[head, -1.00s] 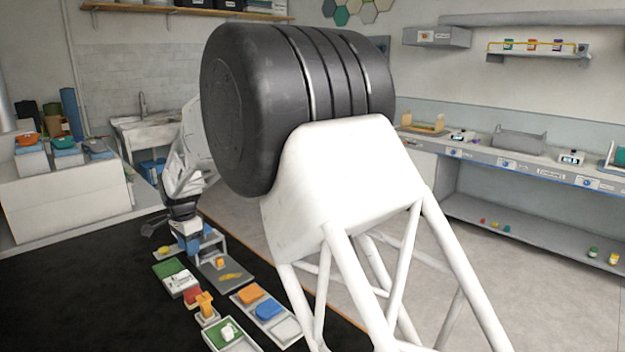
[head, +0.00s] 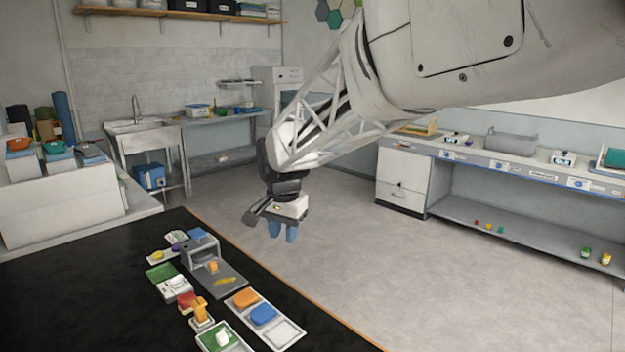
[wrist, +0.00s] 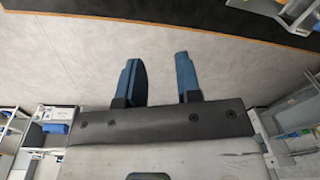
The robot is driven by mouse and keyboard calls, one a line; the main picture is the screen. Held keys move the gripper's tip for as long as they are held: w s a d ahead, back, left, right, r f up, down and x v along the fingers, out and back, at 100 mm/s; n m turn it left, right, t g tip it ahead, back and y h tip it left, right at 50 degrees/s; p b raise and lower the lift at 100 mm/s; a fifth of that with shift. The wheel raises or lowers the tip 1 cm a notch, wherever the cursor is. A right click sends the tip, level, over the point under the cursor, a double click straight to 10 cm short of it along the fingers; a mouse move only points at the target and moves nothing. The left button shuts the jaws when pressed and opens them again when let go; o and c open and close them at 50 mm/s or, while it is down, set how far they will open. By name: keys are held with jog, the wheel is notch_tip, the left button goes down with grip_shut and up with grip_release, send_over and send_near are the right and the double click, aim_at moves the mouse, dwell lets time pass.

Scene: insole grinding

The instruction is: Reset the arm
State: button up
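My gripper (head: 283,232) hangs in the air over the floor, just past the far right edge of the black table (head: 90,275). Its blue fingers point down. In the wrist view my gripper (wrist: 160,80) has its two blue fingers apart with nothing between them, and bare floor shows beyond. My white lattice arm crosses the upper right of the head view.
On the table stand a grey bench device (head: 203,250), a tray with orange and blue pads (head: 283,332), a green tray (head: 208,338) and a red and orange piece (head: 200,310). A long counter (head: 500,165) runs at right. The floor between is clear.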

jog(key=s+d+r+n, duration=0.1)
jog(key=s+d+r, duration=0.1)
jog(key=s+d, duration=0.8)
jog(key=s+d+f+n, duration=0.1)
jog(key=s+d+f, duration=0.1)
jog(key=s+d, duration=0.5)
jog(key=s+d+f+n+t, duration=0.1)
jog(key=s+d, duration=0.7)
jog(key=s, duration=0.8)
notch_tip(320, 180, down, 3)
jog(key=shift+r+n+h, duration=0.2)
jog(key=shift+n+h, duration=0.1)
jog(key=shift+n, duration=0.5)
